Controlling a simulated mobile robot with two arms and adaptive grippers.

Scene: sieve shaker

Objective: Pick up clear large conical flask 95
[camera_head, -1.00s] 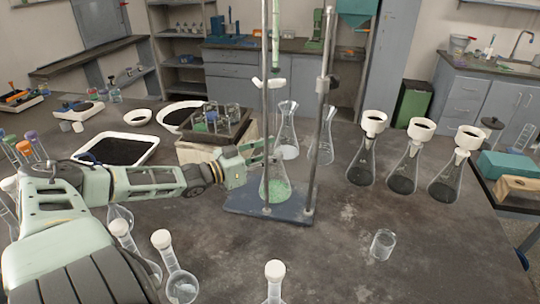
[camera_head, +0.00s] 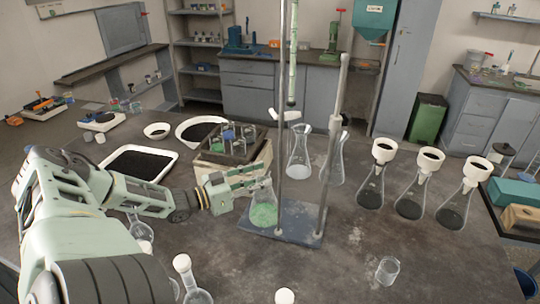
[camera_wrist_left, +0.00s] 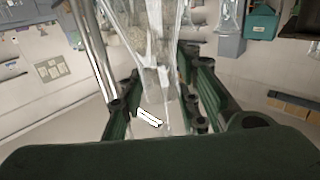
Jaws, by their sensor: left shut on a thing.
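A clear conical flask (camera_head: 264,213) with green contents is at the left part of the stand's base. My left gripper (camera_head: 257,178) comes in from the left and is shut on the flask's neck. The flask looks upright; I cannot tell if its bottom touches the base. In the left wrist view, clear glass (camera_wrist_left: 160,62) lies between the two dark green fingers of the left gripper (camera_wrist_left: 162,90). My right gripper is not in view.
The burette stand (camera_head: 318,210) has two upright rods just right of the flask. Two clear flasks (camera_head: 299,160) stand behind it. Several funnel-topped flasks (camera_head: 370,188) are at right. A beaker (camera_head: 387,271) stands at front right. A rack (camera_head: 228,150) is behind the gripper.

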